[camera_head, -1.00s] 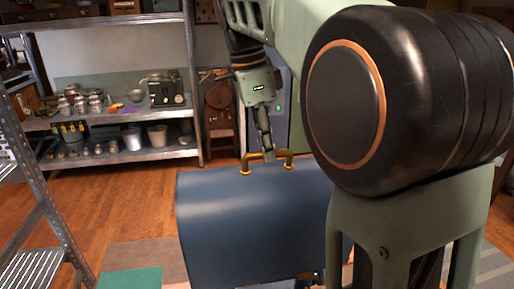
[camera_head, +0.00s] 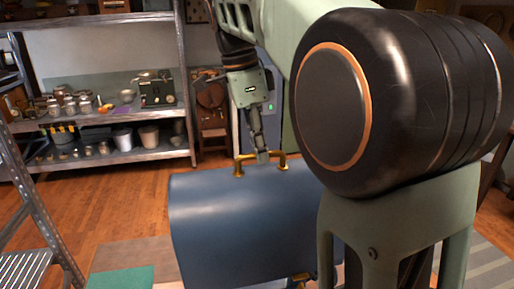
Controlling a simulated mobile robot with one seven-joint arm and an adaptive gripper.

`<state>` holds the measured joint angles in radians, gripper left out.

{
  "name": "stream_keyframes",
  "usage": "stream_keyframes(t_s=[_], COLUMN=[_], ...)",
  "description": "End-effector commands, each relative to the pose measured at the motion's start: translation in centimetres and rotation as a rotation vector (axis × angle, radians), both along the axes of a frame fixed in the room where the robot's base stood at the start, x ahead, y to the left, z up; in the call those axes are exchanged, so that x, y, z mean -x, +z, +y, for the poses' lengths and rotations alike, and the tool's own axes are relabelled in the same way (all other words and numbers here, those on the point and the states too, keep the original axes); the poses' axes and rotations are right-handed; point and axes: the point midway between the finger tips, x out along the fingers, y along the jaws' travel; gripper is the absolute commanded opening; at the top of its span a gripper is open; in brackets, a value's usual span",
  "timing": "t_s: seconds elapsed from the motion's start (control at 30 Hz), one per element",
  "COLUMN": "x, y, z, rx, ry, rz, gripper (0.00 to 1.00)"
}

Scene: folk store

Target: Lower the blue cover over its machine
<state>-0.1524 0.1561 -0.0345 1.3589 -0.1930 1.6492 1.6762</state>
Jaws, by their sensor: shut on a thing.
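The blue cover (camera_head: 240,215) is a large curved shell in the lower middle of the head view. A brass handle (camera_head: 239,166) stands on its top far edge. My gripper (camera_head: 262,157) points down and is shut on the handle's bar, near its middle. Part of the cover's right side is hidden behind my arm. A small brass-coloured piece (camera_head: 299,279) shows at the cover's lower edge. The machine under the cover cannot be made out.
A metal shelf (camera_head: 110,157) with jars, pots and small devices stands at the back left. A metal stepladder (camera_head: 42,215) stands at the left edge. Wooden floor (camera_head: 115,205) is clear between them and the cover. A green mat (camera_head: 122,279) lies at the lower left.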

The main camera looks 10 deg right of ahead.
Motion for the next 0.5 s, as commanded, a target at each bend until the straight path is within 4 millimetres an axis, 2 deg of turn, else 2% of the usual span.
stream_keyframes(t_s=[0.5], x=[0.08], y=[-0.15], z=[0.01], rx=[0.0], ry=[0.0], rz=[-0.004], gripper=[0.0])
